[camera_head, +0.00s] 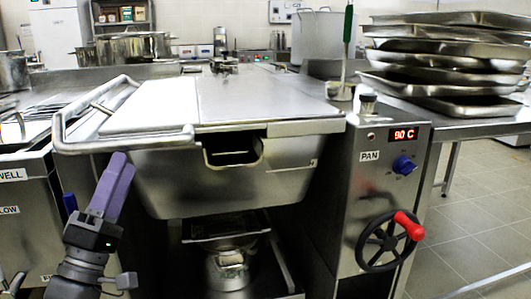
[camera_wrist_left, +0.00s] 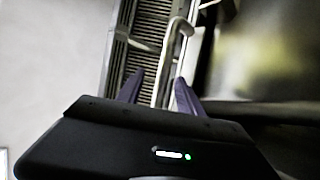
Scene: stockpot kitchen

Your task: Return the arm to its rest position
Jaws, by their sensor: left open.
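My left gripper (camera_head: 118,172) is in the lower left of the head view, in front of the steel tilting pan (camera_head: 235,180) and below its lid handle (camera_head: 60,135). Its purple fingers point up. In the left wrist view the fingers (camera_wrist_left: 158,92) stand apart, so the gripper is open. A pale curved bar (camera_wrist_left: 172,50) shows beyond and between them in that view; I cannot tell whether it is touched. The pan's lid (camera_head: 270,98) is down. My right gripper is in neither view.
A control column with a "90 C" display (camera_head: 403,134) and a handwheel (camera_head: 388,242) stands right of the pan. Stacked steel trays (camera_head: 445,60) lie on the right counter. A unit with labels (camera_head: 25,210) is close on the left. Open tiled floor (camera_head: 490,215) lies at the right.

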